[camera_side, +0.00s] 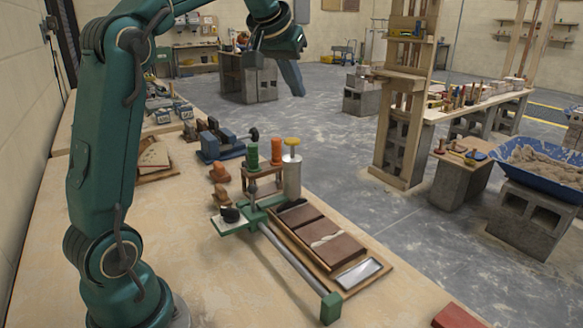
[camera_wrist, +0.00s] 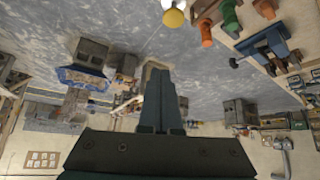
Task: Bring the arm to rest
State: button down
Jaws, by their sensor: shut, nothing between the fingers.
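My gripper (camera_side: 293,80) is held high in the side view, above and beyond the far edge of the workbench (camera_side: 190,275), with its fingers pointing down and slightly right. In the wrist view my gripper (camera_wrist: 162,92) shows its two fingers together, shut, with nothing between them. It touches nothing that I can see. My green arm stands upright at the left of the bench and bends over at the top.
A green tool with a long metal bar (camera_side: 295,258) lies beside a board of brown tiles (camera_side: 330,240). A white bottle with a yellow cap (camera_side: 292,172) and a blue vise (camera_side: 220,142) stand behind. A blue tub (camera_side: 525,176) rests on blocks at right. The bench's front is mostly clear.

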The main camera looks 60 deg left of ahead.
jog(key=s+d+f+m+h, duration=0.1)
jog(key=s+d+m+h, duration=0.15)
jog(key=s+d, duration=0.9)
jog(key=s+d+f+m, duration=0.1)
jog(key=s+d+f, duration=0.1)
jog(key=s+f, duration=0.2)
jog(key=s+d+f+m+g, duration=0.1)
jog(key=s+d+f+m, duration=0.1)
jog(key=s+f, duration=0.3)
notch_tip(320, 180, down, 4)
jog(key=shift+d+h, duration=0.45)
jog(key=shift+d, duration=0.3)
